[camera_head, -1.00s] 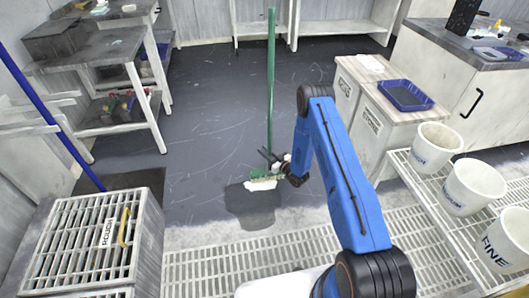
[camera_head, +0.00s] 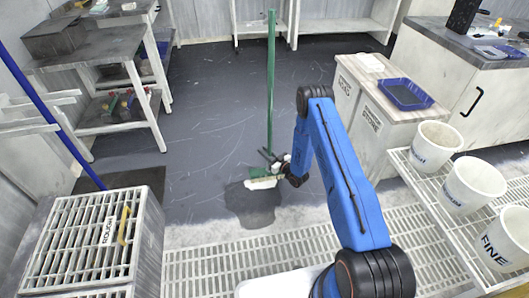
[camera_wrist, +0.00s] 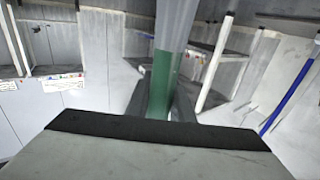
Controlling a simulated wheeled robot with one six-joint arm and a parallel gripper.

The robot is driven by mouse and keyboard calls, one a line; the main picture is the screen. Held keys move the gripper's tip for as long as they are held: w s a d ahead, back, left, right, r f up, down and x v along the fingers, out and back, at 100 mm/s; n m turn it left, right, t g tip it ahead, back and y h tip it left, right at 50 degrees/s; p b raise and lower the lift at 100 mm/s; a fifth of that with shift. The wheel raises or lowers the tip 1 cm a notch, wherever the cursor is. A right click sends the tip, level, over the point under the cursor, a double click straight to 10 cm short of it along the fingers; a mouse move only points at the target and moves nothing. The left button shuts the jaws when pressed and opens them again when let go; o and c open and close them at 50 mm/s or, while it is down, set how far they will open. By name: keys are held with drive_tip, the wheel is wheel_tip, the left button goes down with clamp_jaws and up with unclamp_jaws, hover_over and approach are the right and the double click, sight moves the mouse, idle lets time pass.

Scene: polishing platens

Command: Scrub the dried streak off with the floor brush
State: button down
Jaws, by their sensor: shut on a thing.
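The floor brush has a long green handle (camera_head: 271,70) that stands nearly upright, with a green head (camera_head: 258,172) at floor level. My gripper (camera_head: 272,158) is shut on the low part of the handle, just above the head. The handle also shows between the jaws in the wrist view (camera_wrist: 161,85). A whitish strip (camera_head: 262,184) lies right under the head; I cannot tell whether it is bristles or dried streak. A dark, wet-looking patch (camera_head: 252,207) spreads on the floor in front of it. The head is partly hidden by my gripper.
A slatted crate (camera_head: 140,245) stands at the lower left, beside a leaning blue pole (camera_head: 50,118). White buckets (camera_head: 436,146) stand on a rack at the right, near cabinets with a blue tray (camera_head: 405,94). A pale grating (camera_head: 215,272) crosses the front. The dark floor behind the brush is clear.

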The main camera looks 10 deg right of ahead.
drive_tip(key=shift+s+r, duration=0.15)
drive_tip(key=shift+s, duration=1.5)
drive_tip(key=shift+s, duration=1.9)
drive_tip(key=shift+s, duration=1.6)
